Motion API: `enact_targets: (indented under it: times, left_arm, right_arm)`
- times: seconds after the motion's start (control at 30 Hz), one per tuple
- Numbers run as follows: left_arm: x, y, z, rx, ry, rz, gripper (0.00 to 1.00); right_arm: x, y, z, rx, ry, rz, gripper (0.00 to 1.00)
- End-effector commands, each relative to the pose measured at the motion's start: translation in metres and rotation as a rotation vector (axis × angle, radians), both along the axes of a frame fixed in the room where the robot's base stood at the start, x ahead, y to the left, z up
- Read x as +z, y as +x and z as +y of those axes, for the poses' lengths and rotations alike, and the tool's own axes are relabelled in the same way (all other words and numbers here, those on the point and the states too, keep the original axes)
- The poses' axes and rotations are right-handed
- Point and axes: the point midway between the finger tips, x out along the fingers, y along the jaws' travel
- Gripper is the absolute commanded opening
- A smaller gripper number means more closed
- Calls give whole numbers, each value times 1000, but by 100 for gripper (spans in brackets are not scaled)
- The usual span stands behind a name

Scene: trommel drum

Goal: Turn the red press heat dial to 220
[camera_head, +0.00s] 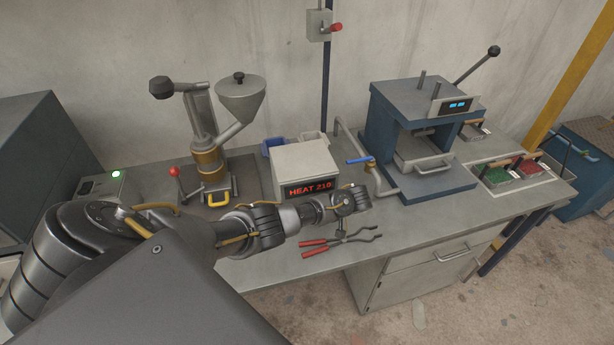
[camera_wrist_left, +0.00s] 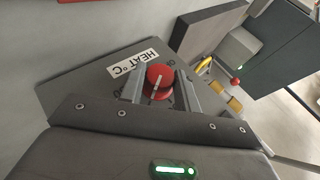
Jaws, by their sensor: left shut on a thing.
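The red heat dial (camera_wrist_left: 159,82) has a white pointer line and sits on a grey panel beside a white "HEAT °C" label (camera_wrist_left: 132,62). My left gripper (camera_wrist_left: 161,90) is shut on the dial, one finger on each side. In the head view the left gripper (camera_head: 350,200) is at the right front of the grey control box (camera_head: 304,160) and hides the dial. The red display (camera_head: 309,187) on the box reads "HEAT 210". The scale marks around the dial are mostly covered and too small to read. My right gripper is not in view.
Red-handled tongs (camera_head: 340,241) lie on the bench just in front of my left gripper. A hopper machine (camera_head: 208,150) stands behind my left arm.

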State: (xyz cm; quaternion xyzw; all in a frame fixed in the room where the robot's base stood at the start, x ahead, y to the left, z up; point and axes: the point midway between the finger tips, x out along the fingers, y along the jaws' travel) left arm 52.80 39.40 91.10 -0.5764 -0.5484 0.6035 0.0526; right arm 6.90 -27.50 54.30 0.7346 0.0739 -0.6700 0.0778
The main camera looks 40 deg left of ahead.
Motion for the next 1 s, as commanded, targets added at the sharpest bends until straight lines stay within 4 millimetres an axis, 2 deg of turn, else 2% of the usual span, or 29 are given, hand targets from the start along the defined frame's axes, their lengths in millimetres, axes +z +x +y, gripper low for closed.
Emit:
enact_targets:
  times: [0.5,0.53,0.67,1.0]
  left_arm:
    - [-1,0,1,1,9,15,9]
    - [-1,0,0,1,9,15,36]
    - [-1,0,0,0,10,14,53]
    - [1,0,-1,-1,8,13,54]
  right_arm:
    - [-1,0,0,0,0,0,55]
    - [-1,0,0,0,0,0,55]
    - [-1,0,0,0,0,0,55]
    - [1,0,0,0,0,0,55]
